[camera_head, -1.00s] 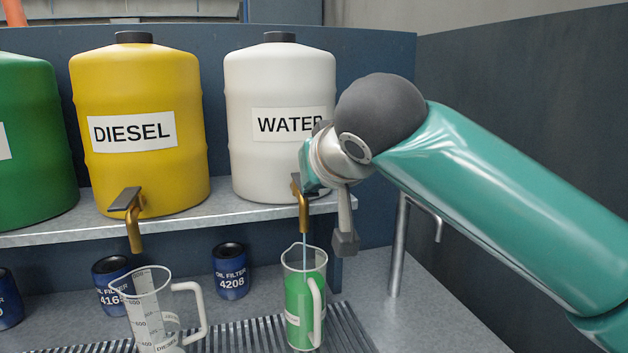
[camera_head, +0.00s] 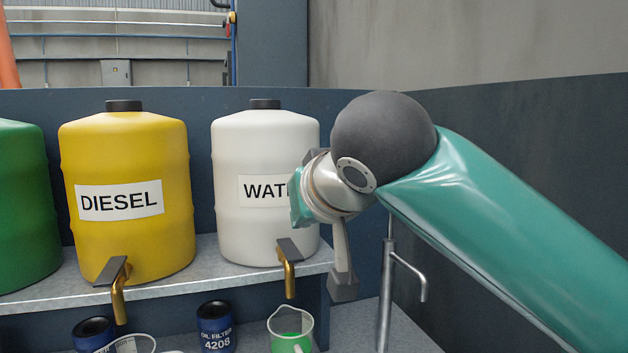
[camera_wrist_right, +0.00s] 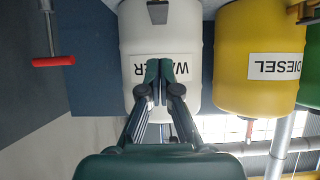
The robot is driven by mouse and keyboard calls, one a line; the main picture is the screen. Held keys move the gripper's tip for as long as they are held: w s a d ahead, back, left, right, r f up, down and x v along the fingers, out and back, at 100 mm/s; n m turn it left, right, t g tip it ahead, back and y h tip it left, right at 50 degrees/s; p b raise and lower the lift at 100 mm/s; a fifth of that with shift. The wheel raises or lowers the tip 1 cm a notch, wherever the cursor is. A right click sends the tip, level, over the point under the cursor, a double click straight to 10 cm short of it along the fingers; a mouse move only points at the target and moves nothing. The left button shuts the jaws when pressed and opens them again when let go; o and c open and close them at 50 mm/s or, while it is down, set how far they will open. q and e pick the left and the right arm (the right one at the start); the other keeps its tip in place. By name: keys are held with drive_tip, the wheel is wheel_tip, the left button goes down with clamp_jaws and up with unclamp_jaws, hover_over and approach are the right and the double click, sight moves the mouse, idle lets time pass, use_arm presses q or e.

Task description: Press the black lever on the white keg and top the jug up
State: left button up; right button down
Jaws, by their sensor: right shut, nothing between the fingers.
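The white keg (camera_head: 262,150) labelled WATER stands on the shelf, with a black lever (camera_head: 289,248) over its brass tap (camera_head: 290,279). In the right wrist view the keg (camera_wrist_right: 135,40) appears upside down, with the lever (camera_wrist_right: 157,12) at the top edge. The clear jug (camera_head: 291,325) holds green liquid and stands below the tap; its lower part is cut off. No stream shows between tap and jug. My right gripper (camera_head: 297,203) is in front of the keg's label, above the lever and apart from it. In the wrist view its fingers (camera_wrist_right: 153,68) are together and empty.
A yellow DIESEL keg (camera_head: 125,200) and a green keg (camera_head: 25,205) stand to the left on the same shelf (camera_head: 200,275). Blue oil filters (camera_head: 216,325) and another clear jug (camera_head: 132,344) are below. A metal pipe stand (camera_head: 388,290) rises at the right.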

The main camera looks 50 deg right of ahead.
drive_tip(key=r+v, duration=0.1)
drive_tip(key=v, duration=0.5)
drive_tip(key=shift+w+d+p, duration=0.15)
drive_tip(key=shift+w+p, duration=0.05)
drive_tip(key=shift+p, duration=0.25)
drive_tip(key=shift+f, duration=0.1)
idle(0.5)
